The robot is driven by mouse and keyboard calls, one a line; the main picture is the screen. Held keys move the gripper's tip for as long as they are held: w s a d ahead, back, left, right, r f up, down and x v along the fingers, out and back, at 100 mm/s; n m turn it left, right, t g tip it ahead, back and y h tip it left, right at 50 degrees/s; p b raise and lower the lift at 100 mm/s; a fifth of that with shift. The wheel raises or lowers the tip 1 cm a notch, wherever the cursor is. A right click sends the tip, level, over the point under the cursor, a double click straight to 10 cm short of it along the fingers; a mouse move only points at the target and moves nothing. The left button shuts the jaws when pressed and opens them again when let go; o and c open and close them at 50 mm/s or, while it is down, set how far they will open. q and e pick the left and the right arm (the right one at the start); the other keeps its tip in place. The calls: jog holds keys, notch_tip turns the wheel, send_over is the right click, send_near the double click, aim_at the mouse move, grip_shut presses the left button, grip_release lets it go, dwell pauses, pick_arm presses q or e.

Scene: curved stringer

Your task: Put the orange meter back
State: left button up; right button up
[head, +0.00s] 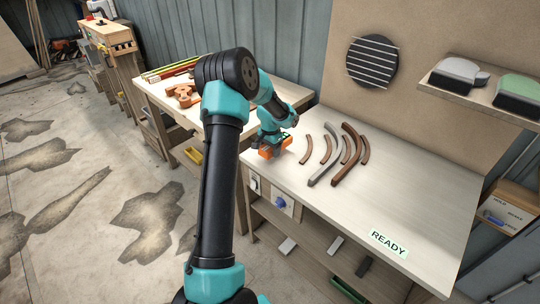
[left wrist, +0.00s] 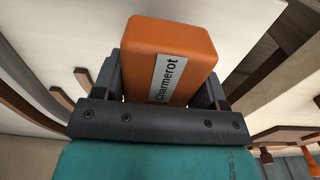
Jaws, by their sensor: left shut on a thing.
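The orange meter (left wrist: 172,52) is a block with a white label reading "Charmerot". It fills the middle of the left wrist view, between the two dark fingers of my left gripper (left wrist: 168,85), which is shut on it. In the head view the orange meter (head: 271,151) shows under my left gripper (head: 273,143), at the left edge of the pale workbench (head: 420,202). I cannot tell whether it touches the bench top. My right gripper is not in view.
Several curved brown and grey strips (head: 350,158) lie on the bench right of the meter. A "READY" label (head: 388,243) is near the front edge. A shelf (head: 480,92) holds brushes at upper right. A second bench (head: 165,92) with clamps stands behind left.

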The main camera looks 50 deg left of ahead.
pick_arm(q)
jog(key=shift+w, duration=0.1)
jog(key=shift+f, duration=1.7)
jog(key=shift+f, duration=0.2)
jog(key=o, duration=1)
jog(key=shift+r, duration=0.1)
notch_tip(320, 180, up, 12)
jog(key=shift+r, duration=0.1)
